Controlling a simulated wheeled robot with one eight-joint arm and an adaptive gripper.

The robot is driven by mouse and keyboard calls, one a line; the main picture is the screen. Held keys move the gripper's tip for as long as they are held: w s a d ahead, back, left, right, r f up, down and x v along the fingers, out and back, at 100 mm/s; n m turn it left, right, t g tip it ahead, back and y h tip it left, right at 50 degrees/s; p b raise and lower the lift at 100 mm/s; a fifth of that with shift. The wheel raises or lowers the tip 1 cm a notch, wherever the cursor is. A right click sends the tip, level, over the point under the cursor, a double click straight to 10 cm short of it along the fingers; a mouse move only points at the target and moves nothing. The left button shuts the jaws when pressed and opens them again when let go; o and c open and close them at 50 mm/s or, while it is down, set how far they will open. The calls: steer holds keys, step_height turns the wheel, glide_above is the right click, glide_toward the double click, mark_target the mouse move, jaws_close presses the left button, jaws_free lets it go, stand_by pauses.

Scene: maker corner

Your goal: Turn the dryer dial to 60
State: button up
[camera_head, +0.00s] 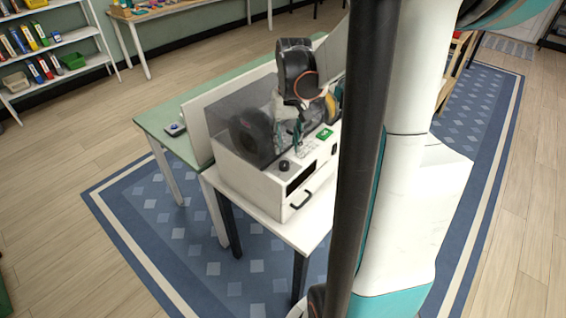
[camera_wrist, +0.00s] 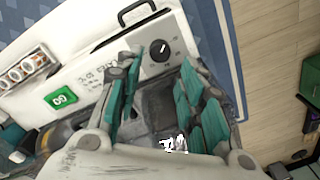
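The dryer (camera_head: 247,178) is a white box with a see-through dark lid on a white table. Its black round dial (camera_head: 284,165) is on the sloped front panel; in the wrist view the dial (camera_wrist: 160,50) has a white pointer mark slanting to the upper right. A green label (camera_head: 324,133) is on the panel and shows in the wrist view too (camera_wrist: 61,97); its marking is too small to read surely. My gripper (camera_head: 290,132) is above the panel. In the wrist view its teal-padded fingers (camera_wrist: 159,72) are apart with nothing between them, and the dial shows beyond their tips.
A dark handle (camera_head: 301,200) is on the dryer's front. A dark spool (camera_head: 250,132) sits under the lid. A green table (camera_head: 160,122) adjoins behind. Shelves (camera_head: 62,40) stand far left; the floor at left is open.

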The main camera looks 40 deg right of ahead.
mark_target(285, 164)
steer(key=f+b, duration=0.1)
steer(key=f, duration=0.3)
steer(key=f+b, duration=0.1)
steer(key=f, duration=0.2)
steer(key=shift+w+a+f, duration=0.1)
steer(key=shift+a+f, duration=0.1)
steer(key=shift+f, duration=0.2)
steer(key=c, duration=0.8)
